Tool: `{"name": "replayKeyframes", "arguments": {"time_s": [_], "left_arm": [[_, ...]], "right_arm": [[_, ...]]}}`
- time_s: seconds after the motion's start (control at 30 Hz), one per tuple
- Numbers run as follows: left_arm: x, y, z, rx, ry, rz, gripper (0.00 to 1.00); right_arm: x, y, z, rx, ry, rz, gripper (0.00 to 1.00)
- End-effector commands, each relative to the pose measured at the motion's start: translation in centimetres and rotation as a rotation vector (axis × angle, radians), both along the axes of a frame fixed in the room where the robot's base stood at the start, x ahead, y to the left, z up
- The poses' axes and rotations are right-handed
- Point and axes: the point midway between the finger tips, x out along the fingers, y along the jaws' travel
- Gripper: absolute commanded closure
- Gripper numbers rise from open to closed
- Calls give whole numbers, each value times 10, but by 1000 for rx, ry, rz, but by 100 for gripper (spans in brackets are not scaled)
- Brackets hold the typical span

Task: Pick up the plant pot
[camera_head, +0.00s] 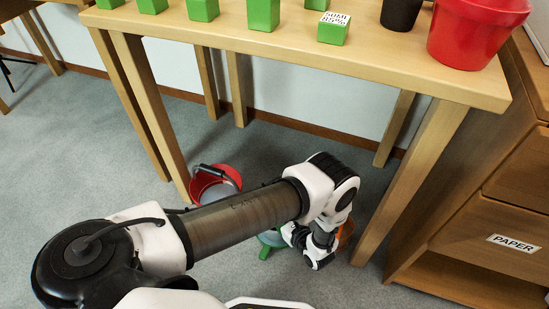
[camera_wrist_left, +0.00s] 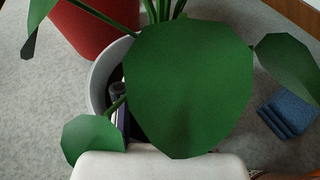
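The plant pot (camera_wrist_left: 100,82) is pale grey with large green leaves (camera_wrist_left: 190,88), seen close up in the left wrist view. In the head view, a pale and green part of it (camera_head: 270,239) seems to show on the floor under the table, mostly behind my left arm. My left gripper (camera_wrist_left: 120,105) is at the pot, with a dark part showing inside or over its rim. A broad leaf and the white wrist housing hide the fingertips, so I cannot tell whether they are open or touch the pot. My right gripper is not in view.
A red bucket (camera_head: 216,182) stands behind the pot. A blue object (camera_wrist_left: 288,115) lies on the carpet to its right. The table (camera_head: 300,50) holds green blocks (camera_head: 263,15) and a red pot (camera_head: 470,35). A table leg and a wooden cabinet (camera_head: 495,215) stand right of my arm.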

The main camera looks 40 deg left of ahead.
Motion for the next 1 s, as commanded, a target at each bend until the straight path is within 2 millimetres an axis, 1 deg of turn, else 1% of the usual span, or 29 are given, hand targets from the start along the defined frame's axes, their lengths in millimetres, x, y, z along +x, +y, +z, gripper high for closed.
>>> {"name": "replayKeyframes", "arguments": {"time_s": [0.23,0.27,0.3,0.33,0.37,0.7,0.77,0.87,0.97,1.0], "left_arm": [[-1,2,-2,0,0,-3,61],[-1,2,-2,0,0,-3,72],[-1,2,-2,0,0,-3,86],[-1,2,-2,0,0,-2,96],[-1,2,-2,0,0,-2,100],[0,2,-1,2,-1,-2,100],[0,2,2,2,-1,-2,100],[0,2,15,2,-2,-3,100],[0,2,37,2,-2,-3,100],[1,2,48,2,-2,-3,100]], "right_arm": [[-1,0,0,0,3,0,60],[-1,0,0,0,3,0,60],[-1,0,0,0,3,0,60],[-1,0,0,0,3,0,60],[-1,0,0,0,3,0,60],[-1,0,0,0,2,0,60],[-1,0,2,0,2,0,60],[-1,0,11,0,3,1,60],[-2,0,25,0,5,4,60],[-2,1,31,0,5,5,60]]}}
